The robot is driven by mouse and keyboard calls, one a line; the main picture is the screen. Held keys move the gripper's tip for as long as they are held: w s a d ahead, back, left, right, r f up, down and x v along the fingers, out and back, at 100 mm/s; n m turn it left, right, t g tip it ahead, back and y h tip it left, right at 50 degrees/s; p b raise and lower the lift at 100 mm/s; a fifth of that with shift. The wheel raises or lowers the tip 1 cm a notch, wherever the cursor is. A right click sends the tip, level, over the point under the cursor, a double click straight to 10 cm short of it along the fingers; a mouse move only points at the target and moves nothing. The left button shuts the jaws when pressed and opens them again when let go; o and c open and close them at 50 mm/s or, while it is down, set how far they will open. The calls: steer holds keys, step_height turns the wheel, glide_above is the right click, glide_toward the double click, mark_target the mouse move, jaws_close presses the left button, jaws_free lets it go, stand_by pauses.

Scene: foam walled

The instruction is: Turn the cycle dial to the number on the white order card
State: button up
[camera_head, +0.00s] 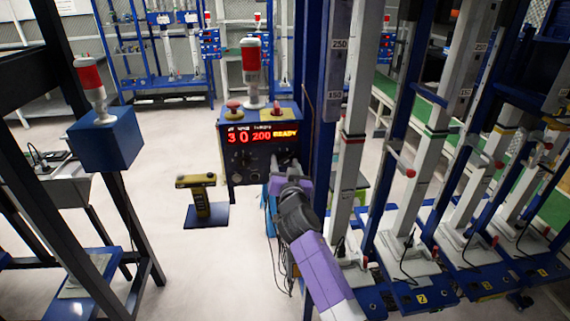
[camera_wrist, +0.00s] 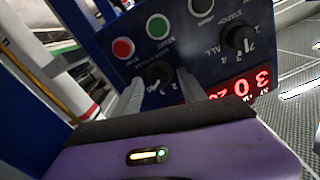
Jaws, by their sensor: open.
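The blue control box (camera_head: 258,150) stands in the middle of the head view, with a red display reading 3 0, 200 and READY. In the wrist view its panel (camera_wrist: 115,65) appears tilted. One black dial (camera_wrist: 157,74) sits between the fingers of my gripper (camera_wrist: 162,88), with small numbers partly hidden beside it. A second black dial (camera_wrist: 240,38) lies to the right, near the lettering ALL. I cannot read which is the cycle dial. My gripper, also in the head view (camera_head: 284,168), is open at the box's lower right; contact is unclear. I cannot make out a white order card.
A red and white beacon (camera_head: 251,60) stands on the box. A yellow-topped pedestal (camera_head: 202,200) stands left; tall test columns (camera_head: 355,130) crowd the right.

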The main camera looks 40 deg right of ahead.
jaws_close()
steer(key=shift+n, duration=0.4)
steer(key=n, duration=0.3)
steer(key=shift+f+b, duration=0.1)
steer(key=shift+b, duration=0.25)
steer(key=n, duration=0.4)
steer(key=shift+w+a, duration=0.1)
steer(key=n, duration=0.4)
steer(key=shift+a+n+p, duration=0.1)
steer(key=shift+n+p, duration=0.25)
steer(key=shift+n, duration=0.05)
steer(key=shift+f+n+p, duration=0.1)
steer(key=shift+n+p, duration=0.2)
steer(key=shift+n, duration=1.2)
